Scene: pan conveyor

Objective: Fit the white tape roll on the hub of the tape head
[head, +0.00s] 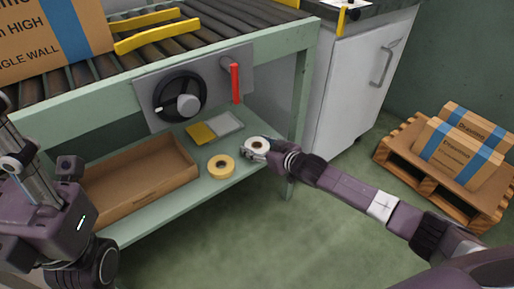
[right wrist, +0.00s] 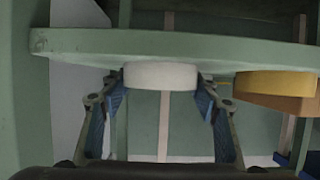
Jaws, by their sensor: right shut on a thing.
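The white tape roll (head: 257,145) is at the right end of the green lower shelf, in the fingers of my right gripper (head: 256,150). In the right wrist view, the white roll (right wrist: 160,76) sits between both fingertips (right wrist: 160,88), against the shelf surface or very close to it. The tape head looks to be the grey panel (head: 153,84) on the bench front, with a black ring and a grey hub (head: 188,105). The hub is bare, up and left of the roll. My left arm is at the left edge; its gripper (head: 14,160) is unclear.
A yellow tape roll (head: 221,166) lies left of the white one. A cardboard tray (head: 140,204), a yellow pad (head: 201,134) and a grey pad (head: 226,123) are on the shelf. A red lever (head: 235,83) sticks out right of the hub. A bench leg (head: 300,95) stands nearby.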

